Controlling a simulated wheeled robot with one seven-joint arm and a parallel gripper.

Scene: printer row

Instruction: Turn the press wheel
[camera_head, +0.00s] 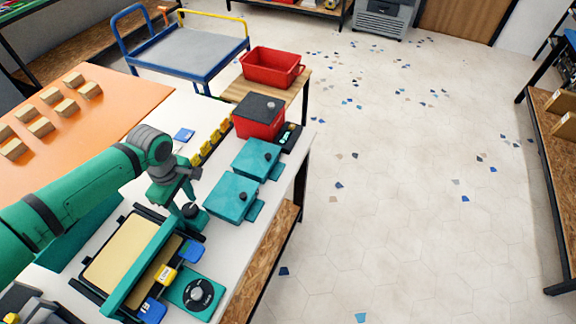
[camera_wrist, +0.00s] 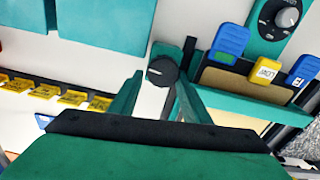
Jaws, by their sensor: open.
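The black round knob (camera_head: 190,211) with a pale mark, which looks like the press wheel, sits at the far right corner of the teal-framed press (camera_head: 122,216). In the wrist view, the knob (camera_wrist: 162,71) shows just beyond and between my fingertips. My gripper (camera_head: 181,206) points down close above it. In the wrist view, my gripper (camera_wrist: 160,88) has its two teal fingers spread apart, with nothing held. I cannot tell whether a finger touches the knob.
A teal box with a grey dial (camera_head: 200,293) stands at the table's near edge. Blue (camera_head: 191,250) and yellow (camera_head: 165,274) tags lie along the press. Two teal boxes (camera_head: 233,196) and a red box (camera_head: 258,120) stand beyond. The floor at right is open.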

